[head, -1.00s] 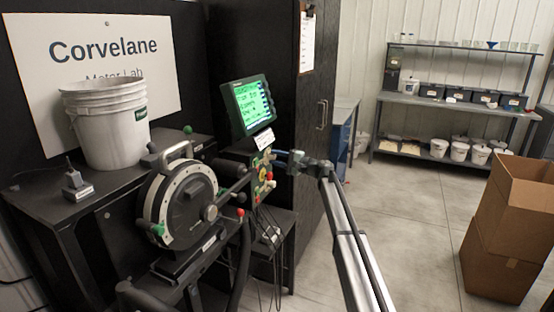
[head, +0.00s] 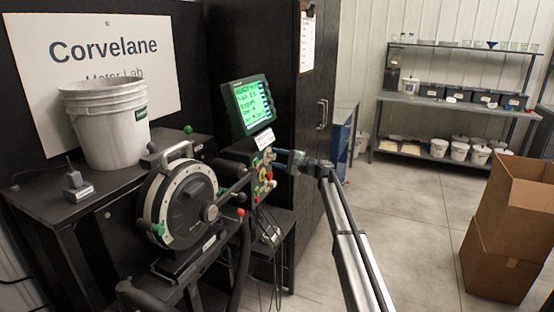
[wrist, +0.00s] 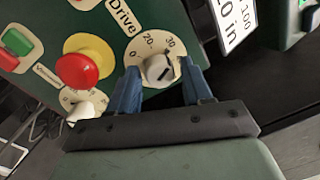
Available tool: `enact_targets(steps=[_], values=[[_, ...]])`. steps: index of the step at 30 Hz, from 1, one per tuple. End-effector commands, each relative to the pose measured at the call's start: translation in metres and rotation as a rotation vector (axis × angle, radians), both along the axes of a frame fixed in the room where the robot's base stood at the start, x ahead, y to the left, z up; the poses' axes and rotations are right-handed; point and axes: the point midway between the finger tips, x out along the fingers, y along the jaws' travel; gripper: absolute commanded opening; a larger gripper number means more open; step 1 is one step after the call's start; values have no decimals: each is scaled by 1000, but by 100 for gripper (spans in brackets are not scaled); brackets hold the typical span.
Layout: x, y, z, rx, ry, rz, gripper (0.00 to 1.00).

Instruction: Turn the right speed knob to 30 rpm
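The grey speed knob (wrist: 159,69) sits on a cream dial marked 0, 20 and 30 under the word "Drive", on the green control panel (wrist: 165,20). A dark pointer line shows on its face, toward its right side; I cannot read the exact setting. My gripper (wrist: 160,67) has its two blue fingers apart, one on each side of the knob, with small gaps showing. In the head view my gripper (head: 283,156) is at the panel's right side, and the knob is too small to make out there.
A red mushroom button (wrist: 77,71) on a yellow ring stands close left of the knob. A second, pale knob (wrist: 82,111) is partly hidden below it. Red and green buttons (wrist: 16,42) are farther left. A green-lit screen (head: 248,104) stands above the panel.

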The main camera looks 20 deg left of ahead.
Motion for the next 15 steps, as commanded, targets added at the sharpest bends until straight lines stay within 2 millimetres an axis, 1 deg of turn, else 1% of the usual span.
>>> enact_targets(steps=[1, 3, 11, 15], values=[[0, 0, 0, 0, 0, 0, 54], [0, 0, 0, -1, 0, 0, 59], [0, -1, -1, -1, -1, 0, 59], [-1, -12, -1, -1, -1, -1, 59]])
